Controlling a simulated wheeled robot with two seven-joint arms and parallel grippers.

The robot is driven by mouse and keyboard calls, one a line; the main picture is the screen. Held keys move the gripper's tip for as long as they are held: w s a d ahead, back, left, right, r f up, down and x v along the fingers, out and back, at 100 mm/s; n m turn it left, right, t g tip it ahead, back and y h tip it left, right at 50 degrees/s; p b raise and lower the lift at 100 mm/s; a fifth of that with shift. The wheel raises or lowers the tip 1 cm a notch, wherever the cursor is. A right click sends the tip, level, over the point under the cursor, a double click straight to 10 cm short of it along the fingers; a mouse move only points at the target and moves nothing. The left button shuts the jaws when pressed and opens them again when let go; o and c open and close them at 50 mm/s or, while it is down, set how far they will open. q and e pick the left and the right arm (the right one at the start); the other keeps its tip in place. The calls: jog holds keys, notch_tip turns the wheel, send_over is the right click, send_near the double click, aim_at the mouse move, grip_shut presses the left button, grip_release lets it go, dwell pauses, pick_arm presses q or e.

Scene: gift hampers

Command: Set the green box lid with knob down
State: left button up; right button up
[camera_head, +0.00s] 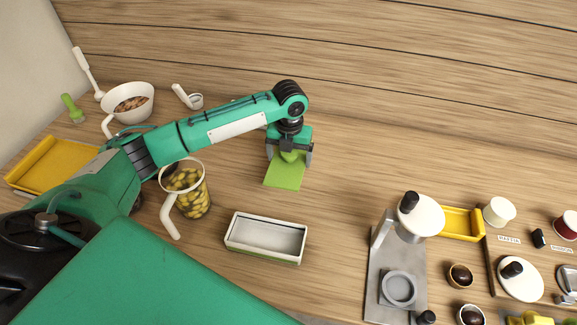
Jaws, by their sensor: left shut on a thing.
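The green box lid (284,178) is a flat light-green panel in the head view, near the middle of the wooden table. My left gripper (289,157) points down over it and is shut on it, with the fingers around its knob, which is mostly hidden. I cannot tell whether the lid touches the table. An open box (266,256) with a white inside and a green lower edge stands apart from the lid, nearer to me and slightly left. My right gripper is not in view.
A jar of green-yellow pieces (191,199) stands left of the box. A grey press-like machine (379,268) stands to the right. A yellow tray (56,165) and a white bowl (124,108) are at the left.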

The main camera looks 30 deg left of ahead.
pick_arm(q)
notch_tip(320, 180, down, 2)
jog(key=shift+f, duration=0.25)
notch_tip(320, 180, down, 4)
jog(key=shift+r+p, duration=0.1)
jog(key=shift+p, duration=0.5)
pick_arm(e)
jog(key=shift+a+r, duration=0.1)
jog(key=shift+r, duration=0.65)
pick_arm(q)
jog(key=shift+f, duration=0.2)
jog(key=o, duration=0.7)
jog(key=shift+o, duration=0.2)
notch_tip(320, 180, up, 11)
jog(key=b, duration=0.3)
jog(key=shift+r, duration=0.7)
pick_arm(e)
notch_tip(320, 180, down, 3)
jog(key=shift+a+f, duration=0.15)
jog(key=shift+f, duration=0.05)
